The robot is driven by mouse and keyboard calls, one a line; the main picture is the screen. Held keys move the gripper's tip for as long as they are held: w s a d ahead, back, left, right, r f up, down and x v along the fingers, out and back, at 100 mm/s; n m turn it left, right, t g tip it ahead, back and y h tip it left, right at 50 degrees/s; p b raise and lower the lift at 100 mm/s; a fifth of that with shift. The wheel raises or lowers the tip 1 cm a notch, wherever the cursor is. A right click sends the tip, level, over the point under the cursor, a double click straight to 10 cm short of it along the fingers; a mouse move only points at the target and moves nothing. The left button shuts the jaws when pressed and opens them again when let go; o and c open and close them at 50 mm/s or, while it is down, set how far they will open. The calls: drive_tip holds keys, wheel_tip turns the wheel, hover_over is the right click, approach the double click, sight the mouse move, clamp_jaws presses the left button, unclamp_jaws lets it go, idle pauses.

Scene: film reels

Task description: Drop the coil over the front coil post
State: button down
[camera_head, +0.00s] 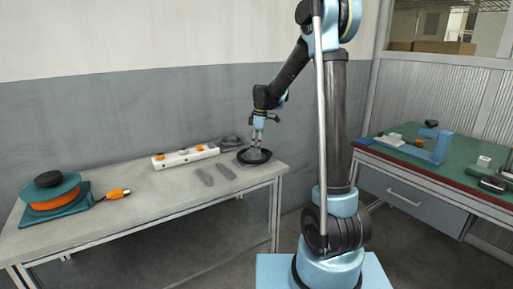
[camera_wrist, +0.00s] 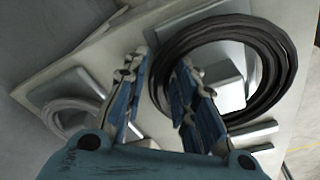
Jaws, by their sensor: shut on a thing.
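The black coil (camera_head: 254,157) is at the right end of the grey workbench (camera_head: 150,203). My gripper (camera_head: 256,146) reaches down to it from above. In the wrist view, my gripper (camera_wrist: 162,68) has its fingers on either side of the left rim of the coil (camera_wrist: 278,60) and is shut on it. A pale grey block-like post (camera_wrist: 226,80) shows inside the coil's ring. The coil looks roughly level around the post, but I cannot tell how high it is above the base. Another grey base with a pale ring (camera_wrist: 72,105) lies to the left.
A white strip with orange knobs (camera_head: 185,156) and two grey flat pieces (camera_head: 205,176) lie left of the coil. A teal and orange reel (camera_head: 50,192) stands at the bench's left end. A green-topped bench (camera_head: 450,168) is at right. The wall is close behind.

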drive_tip(key=c, duration=1.6)
unclamp_jaws()
wheel_tip(320, 180, up, 11)
drive_tip(key=d, duration=0.1)
drive_tip(key=s+d+r+m, duration=0.2)
drive_tip(key=s+d+m, duration=0.2)
drive_tip(key=s+d, duration=0.5)
drive_tip(key=s+d+f+m, duration=0.3)
drive_tip(key=s+f+m, duration=0.1)
drive_tip(key=s, duration=0.5)
drive_tip(key=s+d+f+m+t+h, duration=0.1)
drive_tip(key=s+d+f+m, duration=0.3)
drive_tip(key=s+f, duration=0.3)
drive_tip(key=s+d+f+m+t, duration=0.1)
drive_tip(key=s+d+f+m, duration=0.2)
drive_tip(key=s, duration=1)
drive_tip(key=shift+s+d+f+m, duration=0.15)
drive_tip(key=shift+d+f+m, duration=0.05)
drive_tip(key=shift+f+m, duration=0.4)
drive_tip(key=shift+s+d+f+m, duration=0.1)
drive_tip(key=shift+d+f+m, duration=0.1)
drive_tip(key=shift+f+m, duration=0.35)
drive_tip(key=shift+f, duration=0.15)
